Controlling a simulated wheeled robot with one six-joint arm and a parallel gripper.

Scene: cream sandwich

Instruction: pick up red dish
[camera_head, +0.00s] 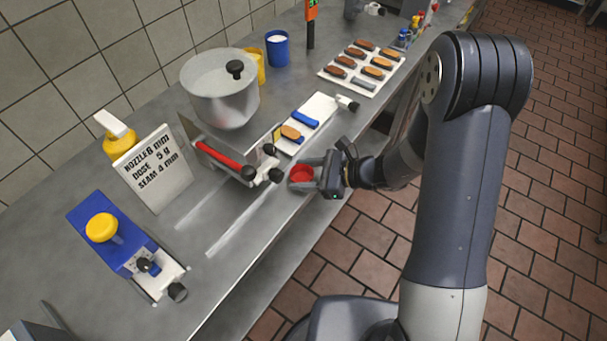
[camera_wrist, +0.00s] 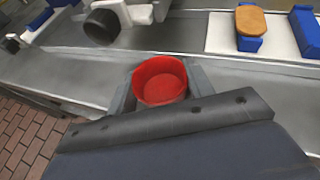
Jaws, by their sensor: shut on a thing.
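The red dish (camera_head: 302,174) is a small round open bowl at the front edge of the steel counter in the head view. It also shows in the wrist view (camera_wrist: 160,82), upright and empty. My gripper (camera_head: 306,174) reaches in from the right and is shut on the dish, with one finger on each side of it. In the wrist view the dish sits between the two grey fingers (camera_wrist: 160,88). Whether the dish touches the counter or is slightly above it, I cannot tell.
The steel counter (camera_head: 235,235) has a pot (camera_head: 220,90) on a machine with a red bar (camera_head: 225,160) left of my gripper. A white board (camera_head: 310,112) with an oval biscuit (camera_head: 291,132) lies behind it. A tray of biscuits (camera_head: 376,88) stands farther back.

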